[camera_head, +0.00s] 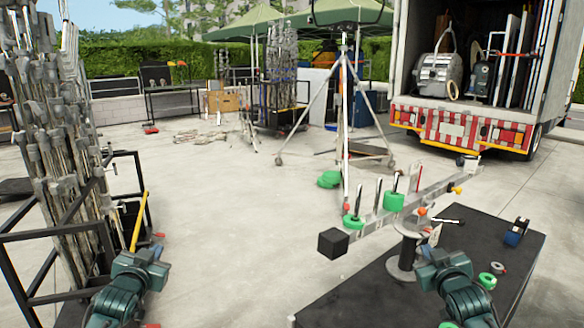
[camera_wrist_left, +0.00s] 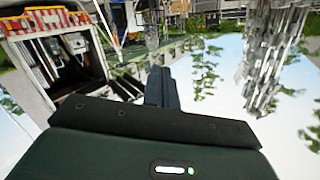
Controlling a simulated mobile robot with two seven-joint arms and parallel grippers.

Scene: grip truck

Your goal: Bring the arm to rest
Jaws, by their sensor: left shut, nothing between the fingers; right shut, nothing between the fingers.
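My left arm's teal end (camera_head: 135,272) is low at the left of the head view, beside the metal stand rack. In the left wrist view, my left gripper (camera_wrist_left: 160,85) has its dark fingers together with nothing between them, pointing out into free air. That view is upside down, with the truck and sky behind. My right arm's teal end (camera_head: 445,265) is over the right part of the black table; its gripper (camera_head: 436,247) is shut and empty, with its fingertips hard to make out.
A rack of metal stands (camera_head: 60,130) is at the left. The black table (camera_head: 350,298) at the lower right bears a post with a long bar (camera_head: 385,216), green tape rolls and small tools. A tripod (camera_head: 343,110) and a truck (camera_head: 462,125) stand behind.

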